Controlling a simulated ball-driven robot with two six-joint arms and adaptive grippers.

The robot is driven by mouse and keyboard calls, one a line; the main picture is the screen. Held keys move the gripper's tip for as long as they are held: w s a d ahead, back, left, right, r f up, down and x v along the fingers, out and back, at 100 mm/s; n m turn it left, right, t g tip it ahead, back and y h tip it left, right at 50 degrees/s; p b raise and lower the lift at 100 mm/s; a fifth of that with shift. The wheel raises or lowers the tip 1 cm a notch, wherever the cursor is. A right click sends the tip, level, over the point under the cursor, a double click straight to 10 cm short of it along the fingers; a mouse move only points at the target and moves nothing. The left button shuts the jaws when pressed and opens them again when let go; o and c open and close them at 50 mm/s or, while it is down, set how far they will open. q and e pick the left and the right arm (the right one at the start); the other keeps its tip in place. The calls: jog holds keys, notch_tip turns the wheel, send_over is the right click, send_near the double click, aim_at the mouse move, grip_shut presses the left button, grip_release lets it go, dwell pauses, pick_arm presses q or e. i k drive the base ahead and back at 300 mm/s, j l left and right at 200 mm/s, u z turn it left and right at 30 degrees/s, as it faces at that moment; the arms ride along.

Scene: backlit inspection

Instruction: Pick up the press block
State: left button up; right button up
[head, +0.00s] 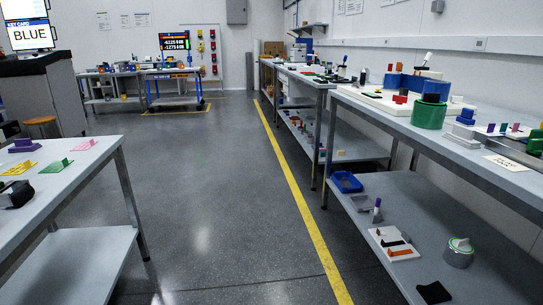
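I cannot tell which object is the press block; several blocks show. On the right bench, a green cylinder (428,115) has a dark blue piece (435,91) above it, and a small blue-grey block (465,117) stands to its right. On the left table, a purple block (24,146) sits near the back. On the right bench's lower shelf, a grey round piece with a green ring (459,252) stands near a white plate with black and orange bars (393,244). Neither of my grippers can be made out in this view.
The left table (92,172) also holds pink, green and yellow pieces and a dark object (15,194) at the picture's edge. The right bench (440,146) runs along the wall. A blue bin (346,182) sits on its lower shelf. The grey floor between is clear, with a yellow line (300,200).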

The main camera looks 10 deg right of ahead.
aim_at(466, 120)
jog(key=i+z, duration=0.25)
jog(key=i, duration=0.3)
jog(key=i+z, duration=0.3)
jog(key=i, duration=0.3)
jog(key=i+j+z, duration=0.25)
jog(key=i, duration=0.3)
jog(key=i+j+z, duration=0.3)
jog(key=i, duration=0.25)
jog(key=i+z, duration=0.35)
jog(key=k+u, duration=0.1)
jog(key=k, duration=0.6)
